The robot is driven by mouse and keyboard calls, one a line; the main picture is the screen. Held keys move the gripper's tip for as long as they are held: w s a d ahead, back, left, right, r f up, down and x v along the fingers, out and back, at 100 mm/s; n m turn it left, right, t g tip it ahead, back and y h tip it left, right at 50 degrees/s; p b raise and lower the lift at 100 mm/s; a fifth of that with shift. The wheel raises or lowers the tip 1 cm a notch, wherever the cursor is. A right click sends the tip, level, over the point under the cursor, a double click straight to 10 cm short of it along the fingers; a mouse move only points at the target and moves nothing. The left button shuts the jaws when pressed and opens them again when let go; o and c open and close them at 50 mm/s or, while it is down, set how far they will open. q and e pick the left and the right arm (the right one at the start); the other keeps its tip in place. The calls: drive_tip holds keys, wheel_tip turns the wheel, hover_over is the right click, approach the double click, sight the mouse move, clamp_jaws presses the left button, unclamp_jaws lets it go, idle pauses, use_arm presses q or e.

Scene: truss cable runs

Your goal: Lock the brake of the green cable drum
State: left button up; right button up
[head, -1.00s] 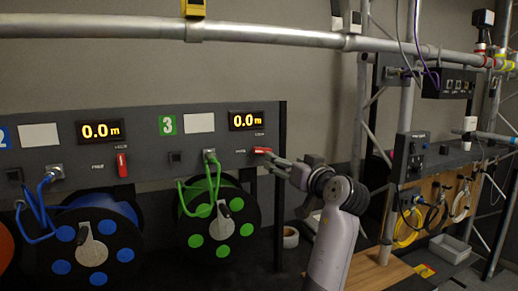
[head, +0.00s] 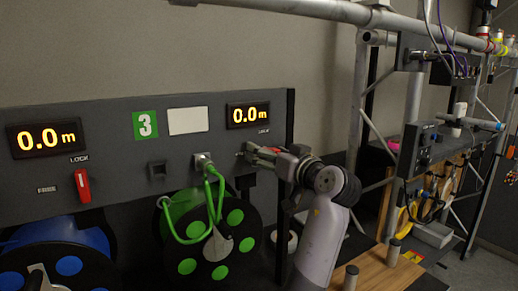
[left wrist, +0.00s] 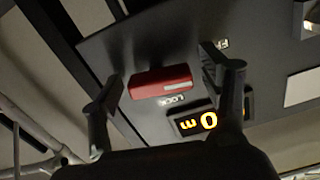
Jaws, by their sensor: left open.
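The green cable drum (head: 218,244), with green cable and green discs on a black flange, hangs below the panel marked 3. Its red brake lever (left wrist: 162,82) lies level, with the LOCK label beside its long side and a second label, probably FREE, off its right end in the left wrist view. My left gripper (head: 256,157) is at this lever (head: 267,150) and partly hides it in the head view. In the left wrist view its open fingers (left wrist: 163,70) stand on either side of the lever, seemingly without gripping it. My right gripper is not in view.
The blue drum (head: 58,240) is at the left; its red lever (head: 82,186) stands upright below LOCK. A green cable loop (head: 188,235) hangs in front of the panel, left of my gripper. Truss tubes (head: 365,100) and a wooden bench top (head: 385,274) are at the right.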

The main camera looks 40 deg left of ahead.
use_arm(q)
drive_tip(key=shift+r, duration=0.1)
drive_tip(key=shift+d, duration=0.15)
drive_tip(key=shift+c, duration=0.5)
drive_tip(key=c, duration=1.1)
